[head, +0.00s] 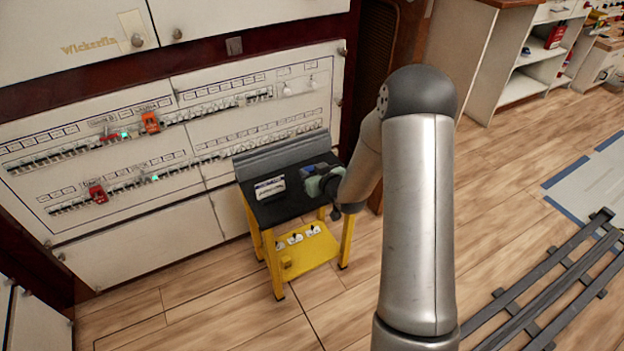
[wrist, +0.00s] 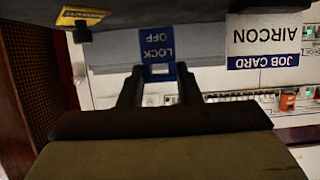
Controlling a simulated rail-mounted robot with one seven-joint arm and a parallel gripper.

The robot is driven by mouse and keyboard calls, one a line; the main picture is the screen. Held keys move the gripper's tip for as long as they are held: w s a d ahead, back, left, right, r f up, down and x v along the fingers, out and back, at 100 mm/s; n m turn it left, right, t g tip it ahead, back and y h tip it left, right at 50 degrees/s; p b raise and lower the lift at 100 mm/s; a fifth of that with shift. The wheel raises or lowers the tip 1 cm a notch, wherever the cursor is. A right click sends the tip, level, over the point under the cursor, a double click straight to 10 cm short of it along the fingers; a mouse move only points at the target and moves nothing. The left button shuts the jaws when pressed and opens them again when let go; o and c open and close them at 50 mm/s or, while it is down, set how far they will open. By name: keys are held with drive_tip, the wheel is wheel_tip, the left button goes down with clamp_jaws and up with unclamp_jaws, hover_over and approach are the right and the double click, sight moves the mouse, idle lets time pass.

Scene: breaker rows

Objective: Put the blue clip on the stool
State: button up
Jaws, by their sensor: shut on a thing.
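The blue clip (head: 314,168) is between the fingers of my gripper (head: 321,178), over the right part of the stool's top. In the wrist view the clip (wrist: 157,45) shows upside-down "LOCK OFF" lettering, and my gripper (wrist: 160,76) is shut on its near end. The stool has a black top (head: 288,210), yellow legs and a grey raised board along its back. I cannot tell whether the clip touches the top.
A job card (head: 270,187) stands on the stool's left part; it reads "AIRCON" in the wrist view (wrist: 270,42). Breaker panels (head: 230,130) with red and orange clips are behind. A yellow lower shelf (head: 305,253) holds several white items. Dark rails (head: 550,290) lie at right.

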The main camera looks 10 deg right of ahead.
drive_tip(key=shift+f, duration=1.1)
drive_tip(key=shift+f, duration=0.1)
drive_tip(key=shift+f+b, duration=0.15)
drive_tip(key=shift+b, duration=0.25)
drive_tip(key=o, duration=1)
drive_tip(key=shift+c, duration=0.2)
